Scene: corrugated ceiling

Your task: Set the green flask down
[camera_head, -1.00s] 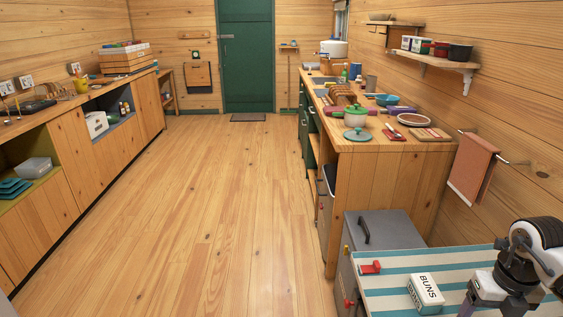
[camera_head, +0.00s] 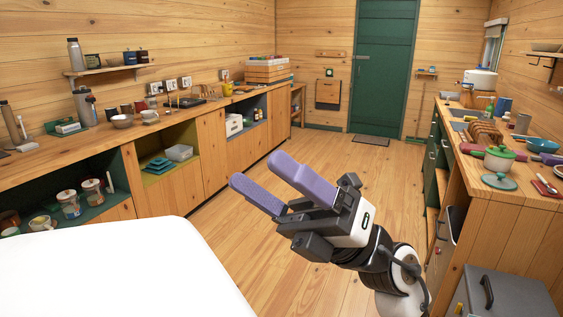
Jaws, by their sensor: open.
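My gripper (camera_head: 257,170) is in the middle of the view, with its two purple fingers pointing up and to the left. The fingers are apart and nothing is between them. It is in the air in front of the wooden floor and left cabinets. I cannot make out a flask that is clearly green. A grey metal flask (camera_head: 75,54) stands on the left wall shelf, and another grey flask (camera_head: 84,107) stands on the left counter below it. A third, dark flask (camera_head: 10,122) stands at the far left edge.
A plain white surface (camera_head: 110,270) fills the lower left. The left counter (camera_head: 75,149) holds cups and small items. A grey bin (camera_head: 505,293) is at lower right. The floor between (camera_head: 330,170) is clear.

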